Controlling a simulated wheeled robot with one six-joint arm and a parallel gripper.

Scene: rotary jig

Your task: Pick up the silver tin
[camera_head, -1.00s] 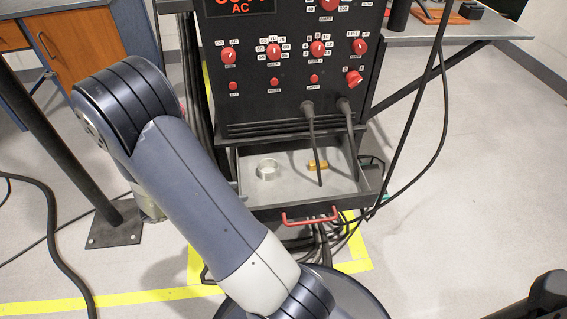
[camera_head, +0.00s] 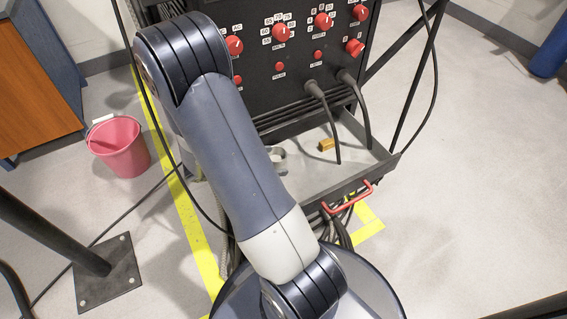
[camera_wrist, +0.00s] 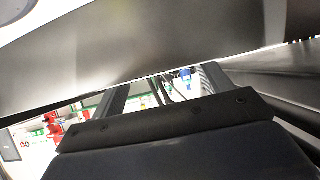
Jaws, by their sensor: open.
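The silver tin (camera_head: 278,160) sits in the open grey drawer (camera_head: 375,168) under the black control panel. My arm covers part of it in the head view, so only its right part shows. My gripper (camera_wrist: 164,90) shows in the wrist view as two dark fingers set well apart. It is open, and I see nothing held between them. My gripper is out of sight in the head view, so its distance from the tin cannot be told there. I cannot make out the tin in the wrist view.
A small yellow-brown block (camera_head: 326,145) lies in the drawer near two hanging black cables. The drawer has a red handle (camera_head: 348,198). A pink bucket (camera_head: 118,147) stands on the floor at left. A broad grey metallic surface (camera_wrist: 150,45) crosses the wrist view close up.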

